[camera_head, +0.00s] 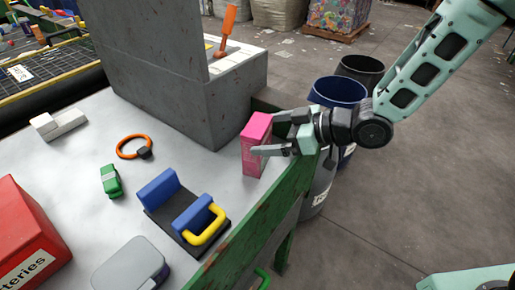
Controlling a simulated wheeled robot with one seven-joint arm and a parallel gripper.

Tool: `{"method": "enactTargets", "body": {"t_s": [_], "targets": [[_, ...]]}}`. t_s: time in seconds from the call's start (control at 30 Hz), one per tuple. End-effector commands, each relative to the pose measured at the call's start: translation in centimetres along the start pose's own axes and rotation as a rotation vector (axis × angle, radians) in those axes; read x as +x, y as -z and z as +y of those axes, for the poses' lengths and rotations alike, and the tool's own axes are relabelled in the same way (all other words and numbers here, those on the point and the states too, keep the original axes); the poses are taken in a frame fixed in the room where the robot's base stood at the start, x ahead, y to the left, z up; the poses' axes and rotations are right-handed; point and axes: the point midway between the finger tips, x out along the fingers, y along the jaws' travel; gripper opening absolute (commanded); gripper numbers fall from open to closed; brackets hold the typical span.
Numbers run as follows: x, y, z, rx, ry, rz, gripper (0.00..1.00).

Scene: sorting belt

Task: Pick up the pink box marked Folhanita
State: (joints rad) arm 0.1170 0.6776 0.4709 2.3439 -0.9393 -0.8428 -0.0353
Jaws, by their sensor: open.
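The pink box (254,163) stands upright on the grey table (75,165) near its right edge, in front of a grey concrete block. Its marking is too small to read. My gripper (264,134) comes in from the right, with its two fingers spread open around the box. One finger is at the far side near the top and the other crosses the near face. I cannot tell whether the fingers touch the box.
A grey block (190,95) stands close behind the box. A blue stand with a yellow handle (205,228), a green toy car (110,181), an orange ring (133,147) and a red box (28,240) lie leftward. Bins (338,91) stand beyond the right edge.

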Motion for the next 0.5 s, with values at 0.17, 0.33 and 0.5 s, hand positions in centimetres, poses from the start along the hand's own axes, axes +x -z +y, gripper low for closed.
{"method": "enactTargets", "body": {"t_s": [0.17,0.33,0.5], "targets": [[2.7,-0.2,-0.4,-0.001,0.003,0.0,1.0],[3.9,-0.3,-0.3,-0.001,0.001,0.0,1.0],[3.9,-0.3,-0.3,-0.001,0.0,0.0,1.0]]}}
